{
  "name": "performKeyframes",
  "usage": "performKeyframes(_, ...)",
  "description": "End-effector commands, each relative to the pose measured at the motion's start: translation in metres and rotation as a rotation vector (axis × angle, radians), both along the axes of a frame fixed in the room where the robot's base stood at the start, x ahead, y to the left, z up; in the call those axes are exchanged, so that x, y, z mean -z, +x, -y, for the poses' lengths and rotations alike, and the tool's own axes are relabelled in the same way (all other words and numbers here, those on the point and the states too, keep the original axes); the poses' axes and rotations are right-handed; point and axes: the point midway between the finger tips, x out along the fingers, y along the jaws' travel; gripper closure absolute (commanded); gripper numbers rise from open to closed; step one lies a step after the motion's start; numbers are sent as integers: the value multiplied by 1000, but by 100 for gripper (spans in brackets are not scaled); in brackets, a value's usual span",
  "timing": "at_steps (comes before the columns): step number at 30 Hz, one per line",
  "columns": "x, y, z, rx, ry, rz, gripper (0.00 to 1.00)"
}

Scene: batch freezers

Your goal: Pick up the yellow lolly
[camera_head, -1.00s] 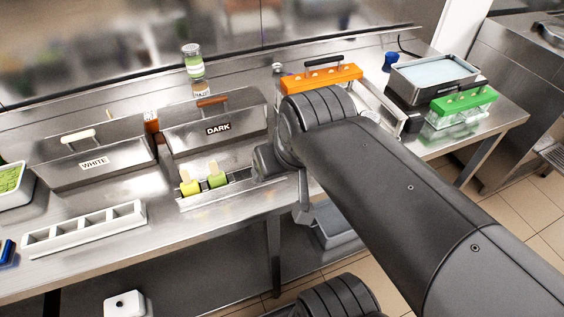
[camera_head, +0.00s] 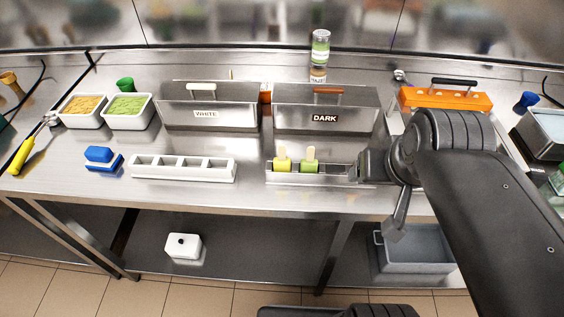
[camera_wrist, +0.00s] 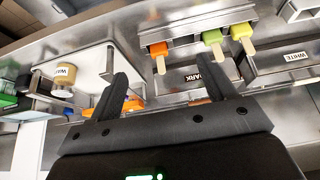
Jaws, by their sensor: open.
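The yellow lolly (camera_head: 282,162) stands stick up at the left end of a steel holder (camera_head: 340,178) on the counter. A green lolly (camera_head: 310,163) stands right beside it. In the wrist view the yellow lolly (camera_wrist: 241,31) is at upper right, with the green lolly (camera_wrist: 213,37) and an orange lolly (camera_wrist: 158,49) to its left. My gripper (camera_wrist: 167,68) is open and empty. Its fingertips point towards the holder, with the orange lolly between them in the picture and the yellow one outside the right finger. In the head view my arm hides the holder's right end.
Steel bins labelled WHITE (camera_head: 208,100) and DARK (camera_head: 325,103) stand behind the holder. A white empty tray (camera_head: 182,174) and a blue block (camera_head: 98,158) are to the left. An orange mould (camera_head: 446,99) is behind my arm. Counter in front of the holder is clear.

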Motion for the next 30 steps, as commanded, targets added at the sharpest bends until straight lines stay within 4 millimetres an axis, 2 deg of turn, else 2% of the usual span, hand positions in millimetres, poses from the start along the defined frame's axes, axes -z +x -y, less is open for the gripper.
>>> performKeyframes(12, 0, 0, 0, 0, 0, 0, 24)
performKeyframes(22, 0, 0, 0, 0, 0, 0, 50)
performKeyframes(30, 0, 2, -2, 0, -1, -2, 51)
